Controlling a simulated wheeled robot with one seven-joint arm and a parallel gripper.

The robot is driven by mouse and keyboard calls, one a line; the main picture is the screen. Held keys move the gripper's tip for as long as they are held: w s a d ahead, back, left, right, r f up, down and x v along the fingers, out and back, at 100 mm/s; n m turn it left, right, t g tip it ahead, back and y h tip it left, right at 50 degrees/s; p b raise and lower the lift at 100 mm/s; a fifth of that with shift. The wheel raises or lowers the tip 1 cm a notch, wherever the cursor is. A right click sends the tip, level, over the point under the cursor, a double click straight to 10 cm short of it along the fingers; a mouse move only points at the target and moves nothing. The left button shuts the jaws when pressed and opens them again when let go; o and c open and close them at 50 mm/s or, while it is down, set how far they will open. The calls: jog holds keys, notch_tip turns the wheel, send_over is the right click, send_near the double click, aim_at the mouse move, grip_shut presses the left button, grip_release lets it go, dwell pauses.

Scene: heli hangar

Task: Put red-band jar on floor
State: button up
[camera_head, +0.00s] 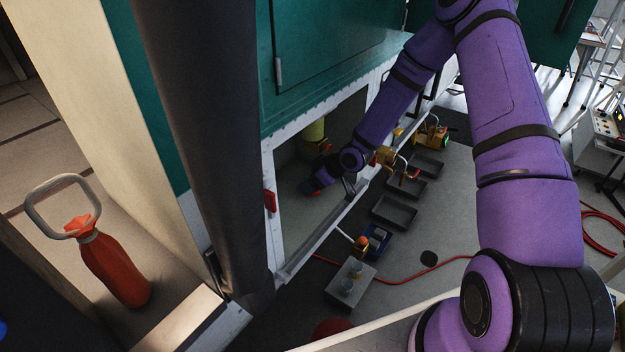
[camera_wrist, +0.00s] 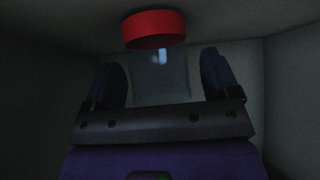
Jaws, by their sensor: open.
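The red-band jar (camera_wrist: 160,75) shows in the wrist view as a dim, clear body under a wide red band (camera_wrist: 153,29). My gripper (camera_wrist: 163,78) is open, with one dark finger on each side of the jar's body. Gaps show between the jar and both fingers, and the palm edge hides its lower part. In the head view my gripper (camera_head: 314,186) reaches into the open compartment (camera_head: 295,225) under the green cabinet. A small patch of red shows beside it, too small to identify. The floor (camera_head: 415,220) is grey.
A yellow cylinder (camera_head: 314,130) stands deeper in the compartment. Outside are black trays (camera_head: 394,212), a blue bin (camera_head: 376,242), a grey box with cups (camera_head: 350,285) and a red hose (camera_head: 415,277). Some floor between trays and arm is clear.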

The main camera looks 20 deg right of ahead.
jog(key=v, duration=0.4)
jog(key=shift+s+d+f, duration=0.1)
jog(key=shift+d+f, duration=0.1)
jog(key=shift+f, duration=0.1)
jog(key=s+d, duration=0.7)
jog(key=d, duration=0.1)
jog(key=s+d+r+m+h, duration=0.1)
jog(key=s+r+h, duration=0.15)
jog(key=r, duration=0.55)
jog(key=s+d+r+m+g+h, duration=0.1)
jog(key=d+r+m+h, duration=0.15)
jog(key=r, duration=0.55)
jog(key=s+r+m+h, duration=0.1)
jog(key=s+r+h, duration=0.15)
jog(key=r, duration=0.55)
jog(key=s+a+r+m, duration=0.2)
jog(key=s+a+r, duration=0.1)
jog(key=s+r, duration=0.5)
jog(key=s+a+r+m, duration=0.3)
jog(key=s+r, duration=0.5)
jog(key=s, duration=0.6)
jog(key=shift+s+a+y, duration=0.25)
jog(key=shift+a+y, duration=0.2)
jog(key=shift+a, duration=0.15)
